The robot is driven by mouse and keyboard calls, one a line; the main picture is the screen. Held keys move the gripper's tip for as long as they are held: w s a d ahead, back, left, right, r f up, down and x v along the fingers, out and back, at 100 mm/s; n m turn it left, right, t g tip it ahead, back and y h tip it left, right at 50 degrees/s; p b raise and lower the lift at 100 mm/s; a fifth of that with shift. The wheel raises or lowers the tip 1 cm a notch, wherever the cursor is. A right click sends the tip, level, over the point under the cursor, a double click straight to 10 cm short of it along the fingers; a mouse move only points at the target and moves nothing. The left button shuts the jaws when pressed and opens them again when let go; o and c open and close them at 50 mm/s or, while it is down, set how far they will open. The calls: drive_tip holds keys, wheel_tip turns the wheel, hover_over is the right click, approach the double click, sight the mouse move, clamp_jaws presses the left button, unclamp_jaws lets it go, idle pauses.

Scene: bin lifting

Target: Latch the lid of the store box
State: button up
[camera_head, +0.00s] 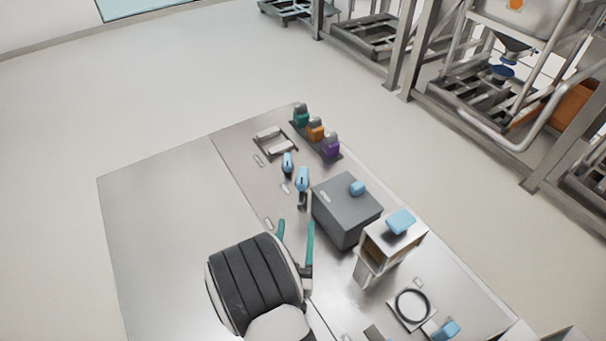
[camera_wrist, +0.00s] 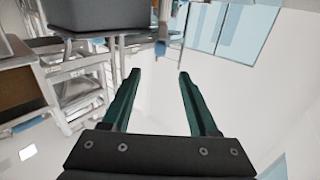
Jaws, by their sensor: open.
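The dark grey box (camera_head: 345,225) with a flat top stands on the bench, and I take it to be the store box. Its lid (camera_head: 338,192) looks level and down, with a light blue knob or handle (camera_head: 357,187) near the back edge and a small pale mark at its left. I cannot make out the latch or whether it is fastened. My gripper (camera_head: 296,232), with teal fingers, is open and empty, just left of the box and apart from it in the picture. In the wrist view, its two fingers (camera_wrist: 160,74) are spread with nothing between them.
Teal, orange and purple items (camera_head: 315,130) line the back. A black ring (camera_head: 412,305) lies at front right. The bench's left part (camera_head: 165,235) is clear.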

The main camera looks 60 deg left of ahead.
sight(304, 167)
drive_tip(key=x, duration=1.5)
drive_tip(key=shift+w+a, duration=0.1)
clamp_jaws()
